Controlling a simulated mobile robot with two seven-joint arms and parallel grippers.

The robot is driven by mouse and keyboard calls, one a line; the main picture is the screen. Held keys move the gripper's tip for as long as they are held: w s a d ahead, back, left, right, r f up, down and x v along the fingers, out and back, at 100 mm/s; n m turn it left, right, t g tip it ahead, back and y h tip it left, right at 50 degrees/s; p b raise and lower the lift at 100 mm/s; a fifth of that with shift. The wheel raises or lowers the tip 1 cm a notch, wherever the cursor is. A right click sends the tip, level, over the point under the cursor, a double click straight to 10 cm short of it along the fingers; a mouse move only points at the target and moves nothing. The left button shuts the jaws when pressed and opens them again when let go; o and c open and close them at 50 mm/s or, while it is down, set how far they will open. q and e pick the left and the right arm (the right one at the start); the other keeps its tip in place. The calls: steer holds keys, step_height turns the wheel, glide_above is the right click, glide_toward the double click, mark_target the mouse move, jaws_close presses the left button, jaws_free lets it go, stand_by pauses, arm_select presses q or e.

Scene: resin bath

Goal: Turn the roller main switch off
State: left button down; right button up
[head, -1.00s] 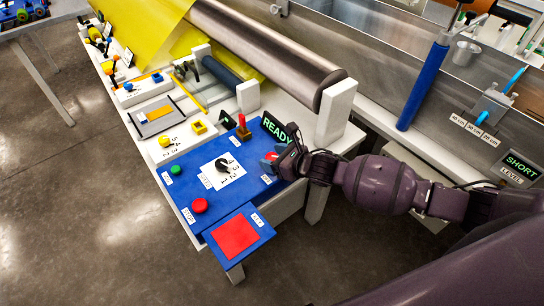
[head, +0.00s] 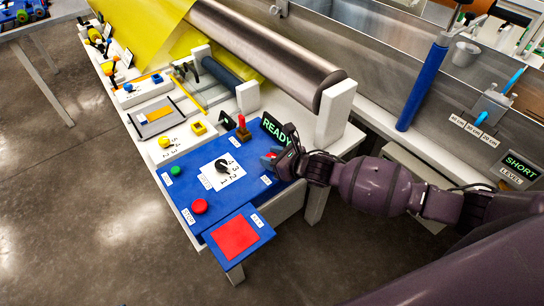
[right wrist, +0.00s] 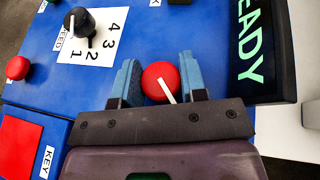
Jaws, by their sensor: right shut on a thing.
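The main switch, a round red knob (right wrist: 158,76) with a white pointer bar, sits on the right part of the blue control panel (head: 232,195). In the right wrist view the pointer runs from the knob's middle down and slightly right. My right gripper (right wrist: 160,84) has its two blue fingers on either side of the knob and is shut on it. My left gripper is not in view.
A READY display (head: 276,129) stands close behind the gripper. A red lever (head: 241,122), a black speed dial (head: 222,167), a green button (head: 175,171) and a red button (head: 199,206) are on the panel. A red key pad (head: 236,238) juts out in front.

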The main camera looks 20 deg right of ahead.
steer(key=shift+a+r+m+t+h+p, duration=0.1)
steer(key=shift+m+t+h+p, duration=0.55)
steer(key=shift+m+h, duration=0.3)
steer(key=shift+m+t+h+p, duration=0.35)
steer(key=shift+m+h+p, duration=0.25)
steer(key=shift+m+h, duration=0.6)
steer(key=m+h+p, duration=0.1)
steer(key=m+h, duration=0.2)
steer(key=h, duration=0.1)
steer(key=shift+m, duration=0.25)
steer(key=m+g+h+p, duration=0.1)
steer(key=m+h, duration=0.3)
steer(key=h, duration=0.1)
steer(key=shift+a, duration=0.1)
steer(key=m+g+h+p, duration=0.1)
steer(key=m+g+h, duration=0.1)
steer(key=m+h, duration=0.1)
steer(key=shift+m, duration=0.3)
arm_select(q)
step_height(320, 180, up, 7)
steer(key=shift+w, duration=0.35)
arm_select(e)
steer(key=shift+m+g+h, duration=1.05)
steer(key=shift+m+g, duration=0.05)
steer(key=shift+g, duration=0.2)
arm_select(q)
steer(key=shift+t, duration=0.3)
